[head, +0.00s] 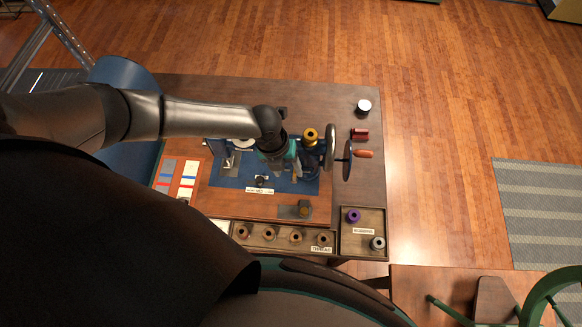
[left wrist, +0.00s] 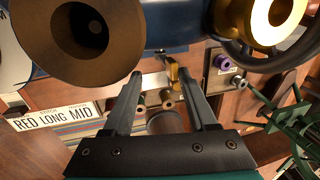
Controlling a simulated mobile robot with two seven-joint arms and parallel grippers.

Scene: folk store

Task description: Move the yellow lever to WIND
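The small yellow lever (left wrist: 173,70) shows in the left wrist view, standing on a pale metal bracket beneath the blue machine body (left wrist: 170,22). My left gripper (left wrist: 160,68) is open, and the lever appears between its fingertips, nearer the right finger. I cannot tell whether either finger touches it. In the head view my left gripper (head: 296,172) is over the sewing machine, beside the gold spool (head: 310,136), and hides much of the machine. I cannot pick out the lever or a WIND mark there. My right gripper is not in view.
A handwheel (head: 330,147) and a crank with an orange handle (head: 364,154) stand right of the gripper. A thread tray (head: 258,243) and bobbin tray (head: 363,245) lie in front. In the wrist view a large brown round part (left wrist: 60,30) is close at upper left.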

